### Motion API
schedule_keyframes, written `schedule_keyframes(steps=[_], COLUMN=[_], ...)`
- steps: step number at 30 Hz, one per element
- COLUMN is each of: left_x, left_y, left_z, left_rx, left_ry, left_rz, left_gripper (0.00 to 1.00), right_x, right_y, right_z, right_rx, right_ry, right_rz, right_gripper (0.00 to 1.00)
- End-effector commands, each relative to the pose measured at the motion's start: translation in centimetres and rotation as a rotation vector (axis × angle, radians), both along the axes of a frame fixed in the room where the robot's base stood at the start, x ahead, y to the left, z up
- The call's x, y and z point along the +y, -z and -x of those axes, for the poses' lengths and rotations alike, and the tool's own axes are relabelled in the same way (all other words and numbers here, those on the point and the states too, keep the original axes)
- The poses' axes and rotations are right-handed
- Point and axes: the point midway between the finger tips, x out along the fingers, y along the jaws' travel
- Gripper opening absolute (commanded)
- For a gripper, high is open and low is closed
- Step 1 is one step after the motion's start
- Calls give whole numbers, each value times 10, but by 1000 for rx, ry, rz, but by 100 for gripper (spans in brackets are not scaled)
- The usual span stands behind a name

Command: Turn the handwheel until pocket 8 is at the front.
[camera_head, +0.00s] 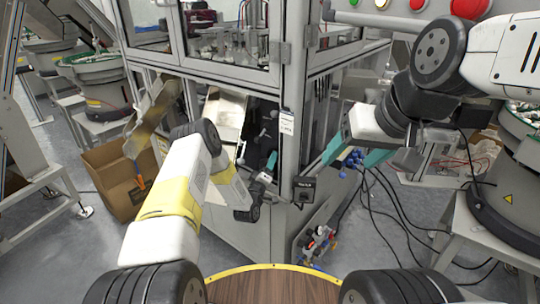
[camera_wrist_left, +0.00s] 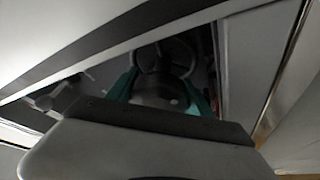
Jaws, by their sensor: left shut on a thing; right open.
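In the left wrist view a dark ringed handwheel (camera_wrist_left: 178,46) shows inside a shadowed opening. My left gripper (camera_wrist_left: 165,82) has its two teal fingers on either side of a dark part at the wheel and is shut on it. In the head view the left gripper (camera_head: 268,168) reaches into the low opening at the machine's front, where the handwheel is hidden behind my arm and the frame. The pockets and their numbers cannot be made out. My right gripper (camera_head: 350,157) is open and empty, beside the machine's right side, its teal fingers apart.
The machine's corner post (camera_head: 292,125) stands between my two grippers. An open cardboard box (camera_head: 115,178) is on the floor at the left. Black cables (camera_head: 385,205) hang at the right. A round wooden table edge (camera_head: 272,285) is nearest me.

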Motion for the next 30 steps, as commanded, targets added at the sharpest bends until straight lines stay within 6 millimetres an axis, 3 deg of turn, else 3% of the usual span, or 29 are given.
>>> schedule_keyframes(steps=[2,3,6,16,24,30], left_x=[1,1,1,3,17,23], left_y=[1,1,1,3,14,18], left_z=[0,0,0,7,50,70], left_rx=[2,3,2,3,6,4], left_ry=[0,-1,0,-1,-2,-1], left_rz=[-1,-1,-1,0,1,-1], left_gripper=[19,64,82,82,82,82], right_x=[0,0,0,0,0,0], right_y=[0,0,0,0,0,0], right_z=[0,0,0,0,0,0], right_rx=[0,0,0,0,0,0], right_ry=[0,0,0,0,0,0], right_rz=[0,0,0,0,0,0], right_gripper=[69,69,69,69,69,69])
